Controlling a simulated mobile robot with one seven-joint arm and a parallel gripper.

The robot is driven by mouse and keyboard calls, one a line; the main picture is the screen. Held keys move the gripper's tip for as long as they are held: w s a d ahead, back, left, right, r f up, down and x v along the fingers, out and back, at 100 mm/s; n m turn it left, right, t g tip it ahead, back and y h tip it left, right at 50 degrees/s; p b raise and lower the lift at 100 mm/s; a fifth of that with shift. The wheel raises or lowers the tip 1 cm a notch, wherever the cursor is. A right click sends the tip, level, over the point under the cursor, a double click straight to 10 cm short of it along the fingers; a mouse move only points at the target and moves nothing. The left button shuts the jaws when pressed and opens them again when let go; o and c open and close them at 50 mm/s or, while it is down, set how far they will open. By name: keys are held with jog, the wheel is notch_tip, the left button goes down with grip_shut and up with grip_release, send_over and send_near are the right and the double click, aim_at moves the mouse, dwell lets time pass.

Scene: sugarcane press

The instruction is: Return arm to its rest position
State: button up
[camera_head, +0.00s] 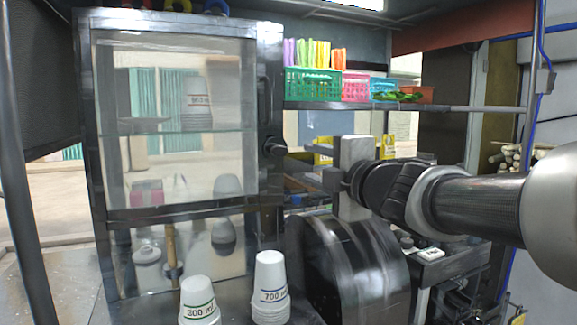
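My arm reaches in from the right edge at mid-height, roughly level. My gripper (334,180) is at its left end, in front of the shelf opening and above the dark rounded machine housing (350,265). Its pale grey hand stands upright, and the short dark fingers show as one block at its middle, so they look shut. I see nothing held between them. The fingertips point left toward the glass cabinet (97,130) and look apart from it.
A black knob (277,147) sticks out from the cabinet's right side. Green (313,84) and pink (355,88) baskets sit on the upper shelf. A blue hose (540,80) hangs at right.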

jog(key=s+d+f+m+g+h, duration=0.4)
jog(key=s+d+f+m+h, duration=0.65)
jog(key=m, duration=0.45)
jog(key=s+a+f+m+g+y, duration=0.25)
jog(key=s+f+m+g, duration=0.4)
jog(key=s+f, duration=0.8)
notch_tip(320, 180, up, 19)
jog(key=s+m+y+p, duration=0.1)
jog(key=s+p, duration=0.1)
jog(key=p, duration=1.7)
jog(key=shift+p, duration=0.4)
jog(key=shift+r+g, duration=0.1)
jog(key=shift+g, duration=0.15)
